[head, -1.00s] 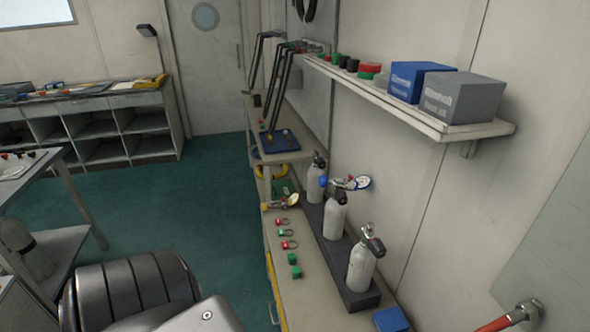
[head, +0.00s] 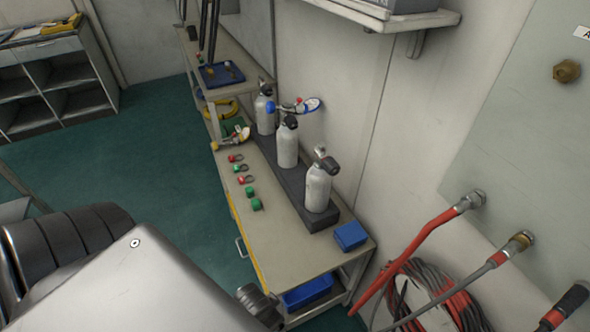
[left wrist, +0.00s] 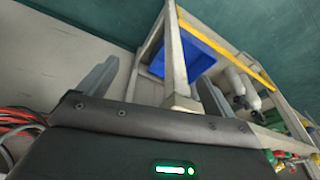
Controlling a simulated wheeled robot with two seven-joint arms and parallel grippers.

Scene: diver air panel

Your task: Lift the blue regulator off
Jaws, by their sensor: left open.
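The blue regulator (head: 271,107) is a small fitting with a blue knob, a red part and a round gauge (head: 312,104). It sits at the farthest of three grey cylinders (head: 265,115), on the wall side; the exact joint is too small to tell. The other cylinders (head: 287,146) (head: 318,190) stand upright in the same dark rack (head: 322,222), with black valves on top. My left arm fills the lower left of the head view. In the left wrist view my left gripper (left wrist: 155,92) is open and empty, facing the bench, away from the regulator. My right gripper is not in view.
On the bench (head: 285,250) lie a brass-coloured regulator with a gauge (head: 232,140), several red and green fittings (head: 245,179) and a blue box (head: 350,236). A blue bin (head: 307,290) sits below. Red and black hoses (head: 430,238) hang at right. A shelf (head: 385,15) overhangs the wall.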

